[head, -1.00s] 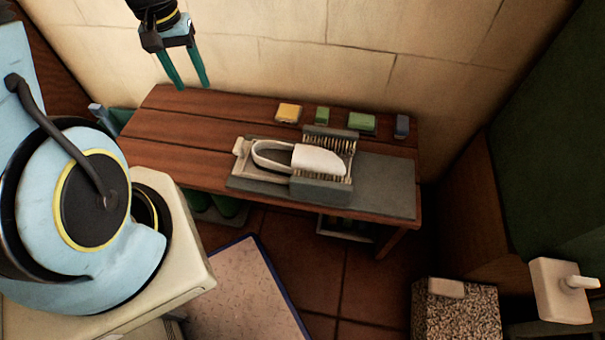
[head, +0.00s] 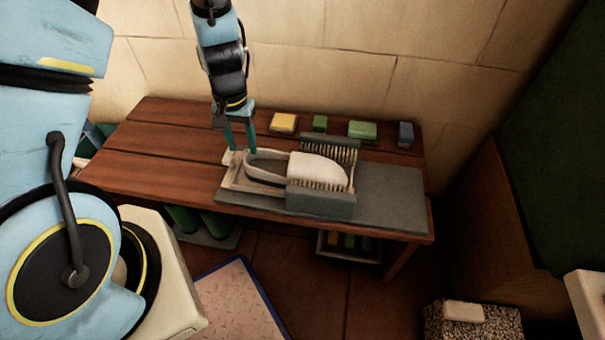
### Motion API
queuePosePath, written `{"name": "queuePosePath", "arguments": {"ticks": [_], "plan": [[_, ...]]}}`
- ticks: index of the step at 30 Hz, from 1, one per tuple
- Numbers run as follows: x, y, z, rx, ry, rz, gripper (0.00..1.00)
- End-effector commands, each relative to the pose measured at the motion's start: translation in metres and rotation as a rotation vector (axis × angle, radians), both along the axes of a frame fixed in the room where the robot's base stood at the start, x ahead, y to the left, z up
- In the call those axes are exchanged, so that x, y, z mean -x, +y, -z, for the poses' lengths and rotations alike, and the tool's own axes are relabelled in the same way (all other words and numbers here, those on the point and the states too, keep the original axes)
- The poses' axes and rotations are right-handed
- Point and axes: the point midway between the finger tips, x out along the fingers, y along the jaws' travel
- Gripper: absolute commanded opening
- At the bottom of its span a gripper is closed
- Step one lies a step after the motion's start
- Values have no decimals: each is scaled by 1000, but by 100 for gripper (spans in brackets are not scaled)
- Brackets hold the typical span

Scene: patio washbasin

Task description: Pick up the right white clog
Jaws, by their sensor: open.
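One white clog (head: 318,168) lies on a brush-sided boot cleaner (head: 325,204) on the wooden bench, between two rows of bristles. Its rounded toe points right and its open heel end, with a dark inside, points left. No second white clog shows. My gripper (head: 241,150) points down at the heel end of the clog, its two teal fingers apart. The fingertips are close to the heel rim and the cleaner's pale left end (head: 232,178). I cannot tell whether they touch or straddle the rim. Nothing is visibly held.
The cleaner rests on a grey mat (head: 395,200) on the wooden bench (head: 150,140). A yellow block (head: 284,123), green blocks (head: 362,130) and a blue block (head: 405,134) line the back near the wall. Green boots (head: 215,224) and a tray (head: 349,256) are under the bench.

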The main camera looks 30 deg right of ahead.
Motion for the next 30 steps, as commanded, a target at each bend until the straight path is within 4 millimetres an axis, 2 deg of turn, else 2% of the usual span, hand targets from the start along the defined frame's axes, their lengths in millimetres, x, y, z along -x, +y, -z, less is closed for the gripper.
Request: {"name": "queuePosePath", "arguments": {"ticks": [9, 19, 30], "plan": [[-1, -1, 44, -1, 1, -1, 52], [-1, -1, 50, 1, -1, 0, 52], [-2, -1, 49, 0, 0, 0, 10]]}}
